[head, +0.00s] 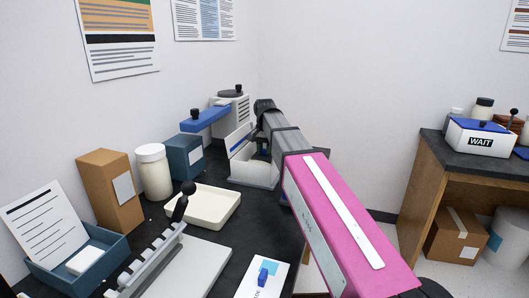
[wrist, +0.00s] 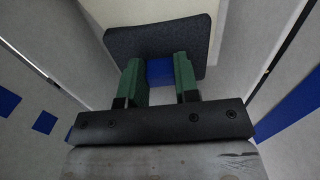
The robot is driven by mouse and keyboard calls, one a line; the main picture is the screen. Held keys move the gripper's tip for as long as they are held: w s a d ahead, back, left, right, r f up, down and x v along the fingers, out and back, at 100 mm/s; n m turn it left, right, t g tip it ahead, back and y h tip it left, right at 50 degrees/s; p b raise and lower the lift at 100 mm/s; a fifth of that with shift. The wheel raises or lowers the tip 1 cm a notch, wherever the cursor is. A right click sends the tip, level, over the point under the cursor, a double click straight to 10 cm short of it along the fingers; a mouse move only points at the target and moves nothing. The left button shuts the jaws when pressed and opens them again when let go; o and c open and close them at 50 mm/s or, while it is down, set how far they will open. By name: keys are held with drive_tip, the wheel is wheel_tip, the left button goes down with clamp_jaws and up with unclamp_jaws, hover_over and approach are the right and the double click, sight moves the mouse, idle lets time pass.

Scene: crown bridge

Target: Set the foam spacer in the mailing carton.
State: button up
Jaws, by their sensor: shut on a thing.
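The foam spacer (wrist: 155,38) is a dark grey slab with a blue grip block (wrist: 160,72) on it. My gripper (wrist: 159,64) has green fingers on either side of that block and is shut on it. The mailing carton (head: 253,174) is a pale open box with a blue stripe, at the back of the dark bench in the head view. My arm reaches over it and hides much of its inside. Pale walls with blue marks flank the gripper in the wrist view. Whether the spacer touches the carton floor I cannot tell.
A blue-grey box (head: 185,156), white jar (head: 153,172) and cream tray (head: 203,207) stand left of the carton. A device with a blue bar (head: 205,119) is behind it. A lever tool (head: 155,257) is in front. A separate wooden shelf (head: 424,178) is at right.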

sight(264, 150)
drive_tip(key=shift+f, duration=0.3)
drive_tip(key=shift+f, duration=0.1)
drive_tip(key=o, duration=1)
wheel_tip(264, 150, up, 12)
